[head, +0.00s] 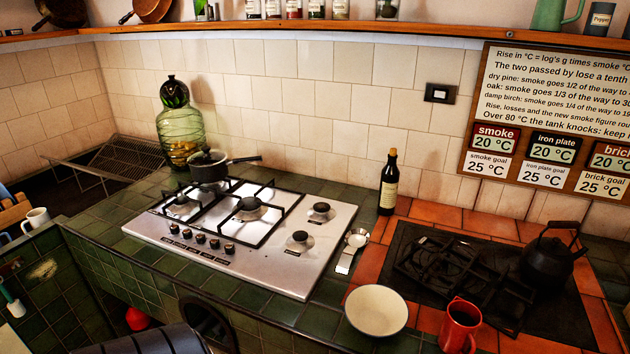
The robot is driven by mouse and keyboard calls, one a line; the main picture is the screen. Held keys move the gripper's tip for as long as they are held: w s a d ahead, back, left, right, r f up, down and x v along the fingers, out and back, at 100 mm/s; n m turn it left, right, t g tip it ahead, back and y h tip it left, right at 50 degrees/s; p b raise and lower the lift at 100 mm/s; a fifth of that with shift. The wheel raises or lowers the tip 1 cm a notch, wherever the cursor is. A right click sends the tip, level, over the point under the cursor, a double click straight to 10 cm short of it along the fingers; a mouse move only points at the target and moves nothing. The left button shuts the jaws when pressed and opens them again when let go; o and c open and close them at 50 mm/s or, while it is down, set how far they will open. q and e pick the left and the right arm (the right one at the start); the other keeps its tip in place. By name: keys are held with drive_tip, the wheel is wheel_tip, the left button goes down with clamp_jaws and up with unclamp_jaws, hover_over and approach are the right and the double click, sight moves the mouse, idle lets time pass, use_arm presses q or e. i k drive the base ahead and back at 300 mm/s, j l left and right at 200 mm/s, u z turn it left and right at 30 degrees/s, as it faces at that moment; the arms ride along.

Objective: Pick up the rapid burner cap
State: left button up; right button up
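A steel gas hob (225,262) is set in the green tiled counter. Its burners with dark round caps are a left one (182,202), a large middle one (250,205), a right rear one (321,209) and a right front one (300,237). The left and middle burners are under black pan supports; the two right ones are uncovered. The small labels are too small to read, so I cannot tell which cap is the rapid one. Neither of my grippers shows in the head view.
A saucepan (208,168) stands at the hob's rear left, near a green glass jar (180,130). A metal utensil (351,250) lies by the hob's right edge.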

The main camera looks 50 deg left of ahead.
sight(320, 207)
drive_tip(key=u, duration=1.6)
drive_tip(key=j, duration=0.1)
drive_tip(key=i+u, duration=0.05)
